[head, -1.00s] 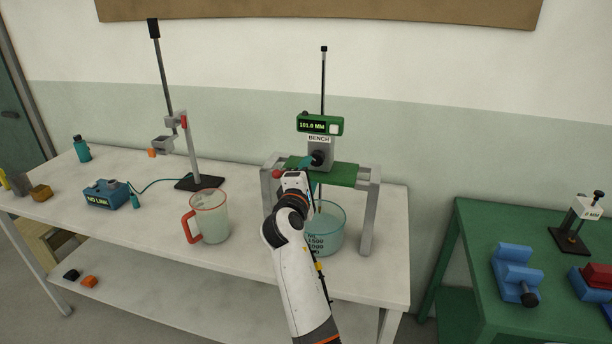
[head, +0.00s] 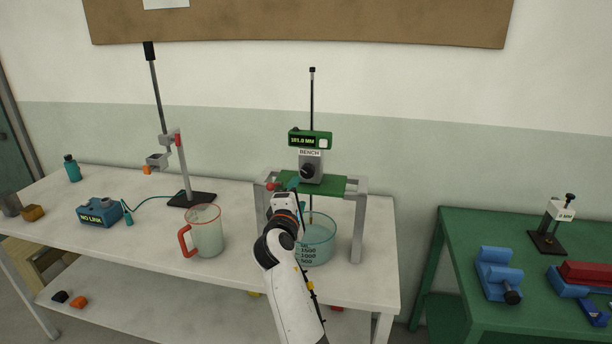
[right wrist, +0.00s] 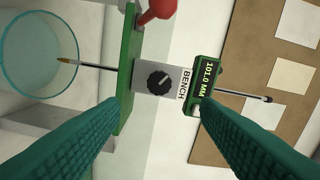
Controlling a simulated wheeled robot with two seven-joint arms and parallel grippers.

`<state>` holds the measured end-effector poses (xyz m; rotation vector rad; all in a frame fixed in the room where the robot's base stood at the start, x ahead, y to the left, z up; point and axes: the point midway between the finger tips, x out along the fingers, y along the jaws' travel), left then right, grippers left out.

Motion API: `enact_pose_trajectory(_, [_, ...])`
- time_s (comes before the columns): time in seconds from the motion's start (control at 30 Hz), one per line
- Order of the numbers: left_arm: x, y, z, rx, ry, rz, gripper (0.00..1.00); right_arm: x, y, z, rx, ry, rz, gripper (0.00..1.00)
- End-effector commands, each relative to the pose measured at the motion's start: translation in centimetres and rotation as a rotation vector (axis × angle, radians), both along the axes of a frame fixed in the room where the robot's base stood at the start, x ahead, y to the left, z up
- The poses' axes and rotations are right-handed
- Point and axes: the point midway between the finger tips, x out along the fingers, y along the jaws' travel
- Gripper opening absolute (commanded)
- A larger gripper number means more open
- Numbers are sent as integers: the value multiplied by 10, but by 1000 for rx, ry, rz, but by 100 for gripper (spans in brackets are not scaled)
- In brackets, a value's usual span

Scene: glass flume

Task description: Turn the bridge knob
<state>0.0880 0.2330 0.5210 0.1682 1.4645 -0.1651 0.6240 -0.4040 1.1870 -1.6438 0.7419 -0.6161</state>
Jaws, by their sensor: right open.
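The bridge knob (head: 307,171) is a dark round knob on the front of a grey block labelled BENCH, on the bridge's green crossbar (head: 325,185). In the right wrist view the knob (right wrist: 159,81) shows clearly with a pale pointer line. A green display (right wrist: 207,78) above it reads 101.0 MM. My right gripper (head: 291,185) is in front of the bridge, just below and left of the knob. Its teal fingers are open in the right wrist view (right wrist: 160,108), spread either side of the knob with nothing between them, apparently short of it. My left gripper is out of view.
A clear beaker (head: 317,240) stands under the bridge, with a thin rod reaching down into it. A red-handled jug (head: 206,232) stands to the left. A red knob (right wrist: 157,8) sits at the crossbar's end. A stand and a blue box (head: 100,212) are farther left.

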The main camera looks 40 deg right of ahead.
Motion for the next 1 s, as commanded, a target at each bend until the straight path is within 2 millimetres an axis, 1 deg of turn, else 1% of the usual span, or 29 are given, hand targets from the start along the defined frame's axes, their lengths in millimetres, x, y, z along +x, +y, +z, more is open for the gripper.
enact_pose_trajectory(0.13, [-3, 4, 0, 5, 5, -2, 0, 0, 0, 0, 0, 0, 0, 57])
enact_pose_trajectory(0.57, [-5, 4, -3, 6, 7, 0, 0, 0, 0, 0, -10, 8, -1, 57])
enact_pose_trajectory(0.67, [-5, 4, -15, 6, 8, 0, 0, 1, -1, -1, -76, 72, -3, 57])
enact_pose_trajectory(0.73, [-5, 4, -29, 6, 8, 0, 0, 1, -2, -1, -161, 159, -7, 57])
enact_pose_trajectory(0.9, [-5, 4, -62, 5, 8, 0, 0, 1, 0, -1, -420, 448, -10, 57])
enact_pose_trajectory(1.0, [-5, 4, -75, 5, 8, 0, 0, 0, 2, -2, -548, 604, -9, 57])
